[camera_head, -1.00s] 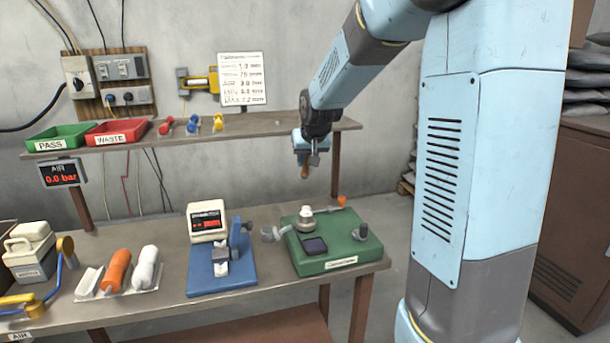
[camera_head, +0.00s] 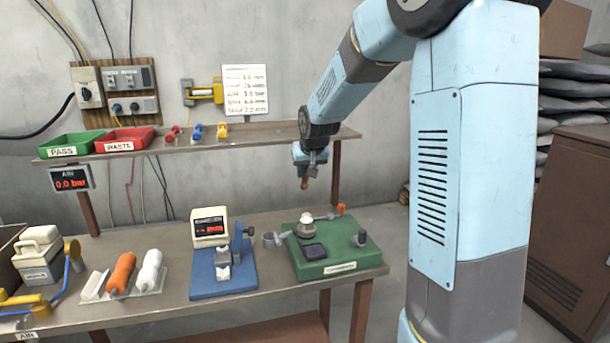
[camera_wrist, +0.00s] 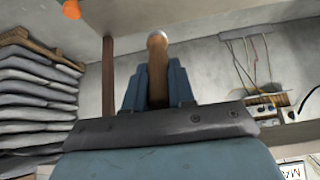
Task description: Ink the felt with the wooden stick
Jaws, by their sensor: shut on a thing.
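My gripper (camera_head: 309,171) is shut on a brown wooden stick (camera_head: 304,183). It hangs in the air above the green device (camera_head: 350,252), near the shelf's right end. The wrist view shows the round-ended stick (camera_wrist: 157,43) upright between the two blue-grey fingers. The green device stands at the right end of the bench. It carries a dark square pad (camera_head: 314,251), a pale round knob (camera_head: 306,226) and a dark post (camera_head: 360,238). The pad may be the felt; I cannot tell for sure. The stick is clear of the device.
A blue fixture (camera_head: 222,282) with a display stands left of the green device. A tray with orange and white bottles (camera_head: 150,271) is further left. The shelf (camera_head: 270,131) bears red and green bins and several small spools. An orange-tipped rod (camera_head: 340,209) lies at the device's back.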

